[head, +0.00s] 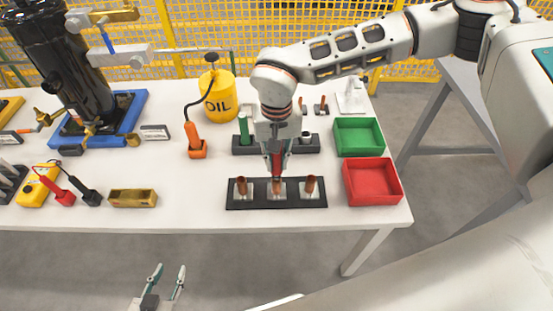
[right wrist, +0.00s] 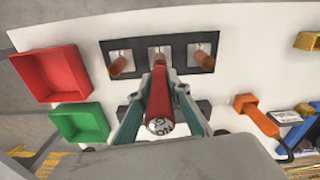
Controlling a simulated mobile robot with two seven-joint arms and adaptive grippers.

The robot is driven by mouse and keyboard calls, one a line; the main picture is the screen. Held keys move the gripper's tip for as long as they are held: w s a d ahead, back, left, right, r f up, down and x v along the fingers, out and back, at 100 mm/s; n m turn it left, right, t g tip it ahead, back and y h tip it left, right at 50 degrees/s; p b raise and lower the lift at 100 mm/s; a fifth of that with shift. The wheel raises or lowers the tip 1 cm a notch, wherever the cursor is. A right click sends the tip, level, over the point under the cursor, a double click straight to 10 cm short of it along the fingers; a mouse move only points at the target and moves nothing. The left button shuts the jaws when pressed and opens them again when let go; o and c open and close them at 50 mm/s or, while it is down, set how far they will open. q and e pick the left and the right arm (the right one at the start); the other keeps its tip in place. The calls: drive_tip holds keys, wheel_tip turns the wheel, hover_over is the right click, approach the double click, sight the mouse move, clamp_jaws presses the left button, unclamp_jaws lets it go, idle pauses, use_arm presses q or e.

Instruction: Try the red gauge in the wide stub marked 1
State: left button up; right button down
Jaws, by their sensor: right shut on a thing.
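A black plate (head: 234,203) at the front of the table carries three upright copper stubs: left (head: 241,187), middle (head: 277,188) and right (head: 311,185). Their markings are not readable. My right gripper (head: 276,168) is shut on the red gauge (right wrist: 160,105), whose near end reads "NO GO" in the right wrist view. The gauge points down over the middle stub, seen also in the right wrist view (right wrist: 160,56). I cannot tell whether its tip has entered the stub. My left gripper (head: 168,285) is open and empty, in front of the table.
A black rack (head: 308,146) with a green gauge (head: 244,128) stands behind the plate. Green (head: 360,137) and red (head: 372,182) bins are to the right. An orange tool (head: 196,142), brass block (head: 133,198) and yellow meter (head: 37,186) lie left. Clear table surrounds the plate's left side.

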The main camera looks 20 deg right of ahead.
drive_tip(key=shift+f+b, duration=0.3)
drive_tip(key=shift+f, duration=0.2)
drive_tip(key=shift+f, duration=0.1)
idle(1.3)
drive_tip(key=shift+r+p, duration=1.05)
drive_tip(key=shift+r, duration=0.5)
wheel_tip(320, 180, up, 4)
drive_tip(key=p, duration=0.3)
